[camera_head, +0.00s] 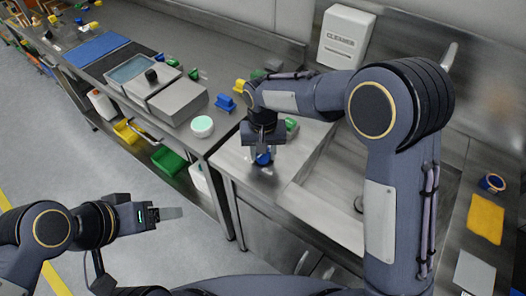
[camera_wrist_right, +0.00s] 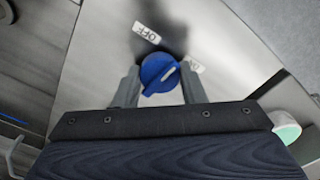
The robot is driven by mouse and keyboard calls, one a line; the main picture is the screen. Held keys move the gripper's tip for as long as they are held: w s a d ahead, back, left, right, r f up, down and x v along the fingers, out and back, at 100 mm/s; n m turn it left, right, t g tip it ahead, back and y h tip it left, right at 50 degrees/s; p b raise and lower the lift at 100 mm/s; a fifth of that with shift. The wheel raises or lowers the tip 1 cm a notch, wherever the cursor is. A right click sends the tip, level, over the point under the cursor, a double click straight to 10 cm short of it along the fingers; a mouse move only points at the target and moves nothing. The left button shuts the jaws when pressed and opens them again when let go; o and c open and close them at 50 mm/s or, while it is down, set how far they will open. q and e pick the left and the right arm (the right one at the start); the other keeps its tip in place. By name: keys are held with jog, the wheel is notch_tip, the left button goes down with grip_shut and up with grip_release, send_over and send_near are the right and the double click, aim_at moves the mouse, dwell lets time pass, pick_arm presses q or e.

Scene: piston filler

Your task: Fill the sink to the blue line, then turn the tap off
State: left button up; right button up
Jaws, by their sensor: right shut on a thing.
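A blue round knob (camera_wrist_right: 159,73) with a pale pointer mark sits between labels "OFF" (camera_wrist_right: 147,33) and one partly hidden, apparently "ON" (camera_wrist_right: 196,65). Its pointer aims towards the latter. My right gripper (camera_head: 263,152) is shut on this knob, with a finger on each side in the right wrist view (camera_wrist_right: 160,88). The steel sink (camera_head: 324,199) lies right of it in the head view, partly hidden by my right arm. I cannot make out a blue line or a water level. My left gripper (camera_head: 168,213) is over the floor at lower left, apart from everything; its opening is unclear.
A white "CLEANER" dispenser (camera_head: 346,38) hangs on the back wall. A white jar with a green top (camera_head: 202,126) stands left of the knob, near the counter edge. A yellow cloth (camera_head: 486,218) and a blue-and-orange roll (camera_head: 492,182) lie at right.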

jog(key=m, duration=0.3)
jog(key=shift+m, duration=2.3)
jog(key=o, duration=1)
notch_tip(320, 180, up, 8)
jog(key=shift+f, duration=0.15)
